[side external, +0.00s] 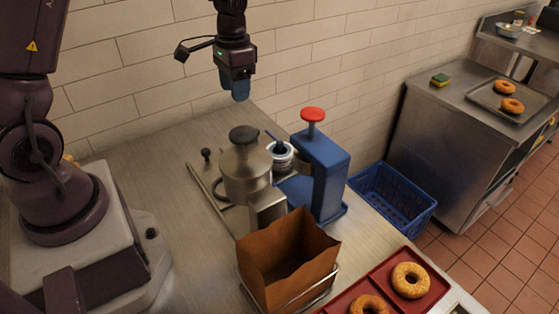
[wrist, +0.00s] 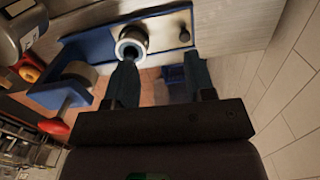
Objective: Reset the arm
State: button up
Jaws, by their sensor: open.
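My gripper (side external: 241,92) hangs high above the steel counter near the tiled wall, pointing down, and is clear of everything below. In the wrist view its two fingers (wrist: 160,82) stand apart with nothing between them. The steel kettle (side external: 246,178) with a black knob stands on the counter, below my gripper. The blue press (side external: 328,178) with a red knob (side external: 313,115) stands to the kettle's right. A white ring-shaped container (side external: 281,154) sits between them; it also shows beyond the left finger in the wrist view (wrist: 131,37).
A brown paper bag (side external: 283,262) stands open in a wire holder at the front. A red tray (side external: 438,292) holds bagels at front right. A blue crate (side external: 395,200) is on the floor beside a second counter with a bagel tray (side external: 480,94) and sponge (side external: 440,80).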

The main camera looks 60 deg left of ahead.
jog(key=s+d+r+t, duration=0.6)
jog(key=s+d+r, duration=0.6)
jog(key=s+r, duration=0.3)
jog(key=shift+s+d+r+n, duration=0.3)
jog(key=shift+s+r, duration=0.1)
jog(key=shift+s, duration=0.5)
dwell(0.3)
